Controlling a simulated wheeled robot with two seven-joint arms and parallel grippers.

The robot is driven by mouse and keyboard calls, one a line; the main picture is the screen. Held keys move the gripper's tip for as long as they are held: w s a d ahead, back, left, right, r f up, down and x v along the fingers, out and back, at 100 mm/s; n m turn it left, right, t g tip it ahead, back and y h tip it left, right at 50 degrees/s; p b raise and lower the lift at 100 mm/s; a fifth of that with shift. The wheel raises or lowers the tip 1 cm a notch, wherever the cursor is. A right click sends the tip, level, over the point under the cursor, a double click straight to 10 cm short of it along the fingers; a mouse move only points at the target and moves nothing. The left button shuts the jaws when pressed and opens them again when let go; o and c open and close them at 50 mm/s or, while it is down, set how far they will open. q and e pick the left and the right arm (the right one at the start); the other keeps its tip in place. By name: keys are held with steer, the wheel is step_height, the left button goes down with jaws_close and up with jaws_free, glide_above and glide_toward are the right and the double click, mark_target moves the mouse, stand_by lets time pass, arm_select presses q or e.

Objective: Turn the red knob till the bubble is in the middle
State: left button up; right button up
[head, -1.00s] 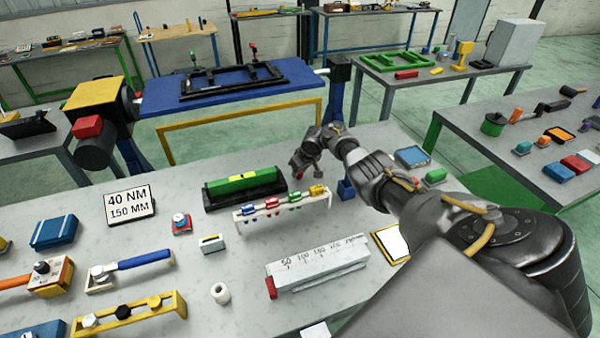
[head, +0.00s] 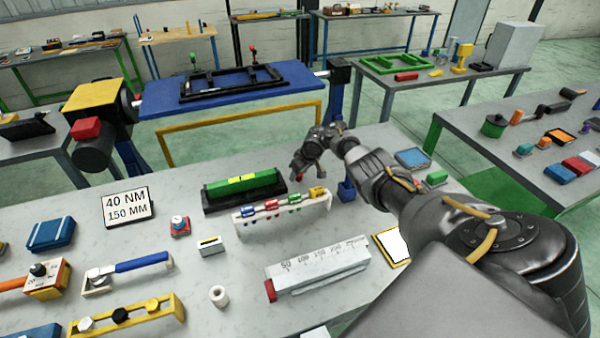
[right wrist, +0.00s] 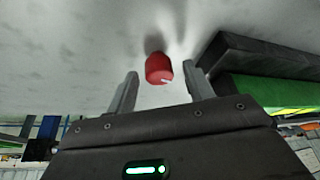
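The green level (head: 242,183) lies in a black holder on the table. Its yellow vial (head: 240,177) faces up, but the bubble is too small to make out. The red knob (right wrist: 159,68) has a white mark and shows between the fingertips in the right wrist view. In the head view my right gripper (head: 298,174) is at the right end of the level and mostly hides the knob. The right gripper is open (right wrist: 160,72), a finger on each side of the knob, with gaps visible. My left gripper is not in view.
A white rack with coloured pieces (head: 250,219) stands just in front of the level. A blue block (head: 346,190) is right of the gripper. A long white scale block (head: 318,268) and a sign (head: 128,206) stand on the same table.

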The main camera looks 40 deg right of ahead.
steer(key=shift+s+d+r, duration=0.1)
steer(key=shift+s+r, duration=0.05)
steer(key=shift+r, duration=0.35)
steer(key=p+v, duration=0.2)
steer(key=v, duration=0.7)
steer(key=shift+s+r, duration=0.25)
steer(key=shift+r, duration=0.1)
